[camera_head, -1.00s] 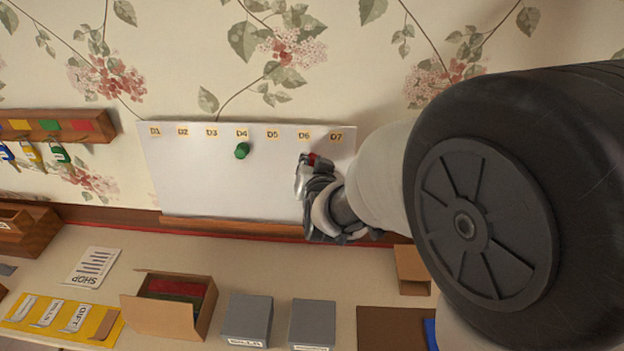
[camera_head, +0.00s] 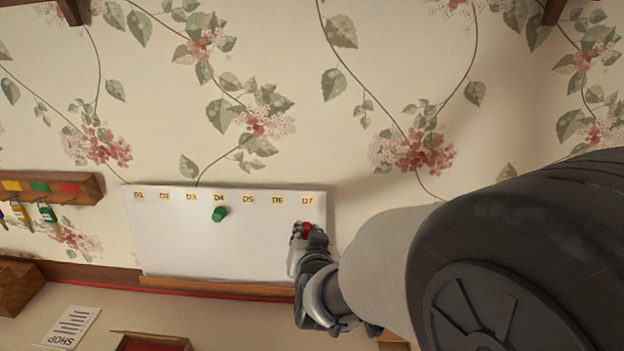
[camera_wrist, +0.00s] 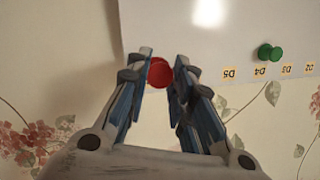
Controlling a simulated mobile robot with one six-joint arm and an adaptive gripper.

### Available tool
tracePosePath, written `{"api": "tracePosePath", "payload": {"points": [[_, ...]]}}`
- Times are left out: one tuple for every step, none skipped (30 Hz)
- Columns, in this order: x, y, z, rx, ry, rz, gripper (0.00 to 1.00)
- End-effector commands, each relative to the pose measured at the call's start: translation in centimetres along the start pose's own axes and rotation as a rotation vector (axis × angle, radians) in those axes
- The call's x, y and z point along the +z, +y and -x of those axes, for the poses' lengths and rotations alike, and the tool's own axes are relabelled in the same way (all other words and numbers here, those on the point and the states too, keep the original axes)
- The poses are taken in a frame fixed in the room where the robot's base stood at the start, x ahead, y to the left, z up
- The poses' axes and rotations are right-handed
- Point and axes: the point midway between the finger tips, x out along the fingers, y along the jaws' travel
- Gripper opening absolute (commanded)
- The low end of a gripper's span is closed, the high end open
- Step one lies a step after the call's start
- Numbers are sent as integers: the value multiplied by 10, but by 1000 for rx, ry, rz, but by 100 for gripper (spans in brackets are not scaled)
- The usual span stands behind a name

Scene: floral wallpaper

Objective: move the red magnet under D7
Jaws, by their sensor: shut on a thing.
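The red magnet (camera_head: 306,229) is between the fingertips of my gripper (camera_head: 305,236), at the right end of the white board (camera_head: 180,240). In the head view it shows just below the D7 label (camera_head: 307,199). In the wrist view the red magnet (camera_wrist: 160,73) sits between the two fingertips of my gripper (camera_wrist: 160,76), which are closed on its sides. I cannot tell whether it touches the board. The D6 and D7 labels are hidden behind my gripper in the wrist view.
A green magnet (camera_head: 219,214) is on the board under D4; it also shows in the wrist view (camera_wrist: 269,52). A wooden ledge (camera_head: 215,287) runs below the board. A key rack (camera_head: 50,187) hangs at the left. The board between the magnets is clear.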

Motion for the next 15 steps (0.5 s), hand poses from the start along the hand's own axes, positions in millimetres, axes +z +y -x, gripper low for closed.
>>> {"api": "tracePosePath", "payload": {"points": [[4,0,-1,-1,-1,0,5],[5,1,-1,-2,-1,0,5],[4,1,-2,-3,0,0,5],[4,1,-3,-3,0,0,5],[3,1,-5,-3,1,0,5],[2,1,-7,-3,1,0,5],[2,1,-9,-3,1,-1,5],[1,2,-11,-2,1,-1,5],[1,2,-14,-1,0,-1,5],[0,3,-17,-1,0,-1,5],[-1,3,-19,-1,1,-1,5],[-2,3,-22,-2,2,-1,5],[-2,4,-24,-2,1,-1,5],[-3,4,-27,-2,0,-1,5],[-4,4,-30,-2,1,-1,5]]}}
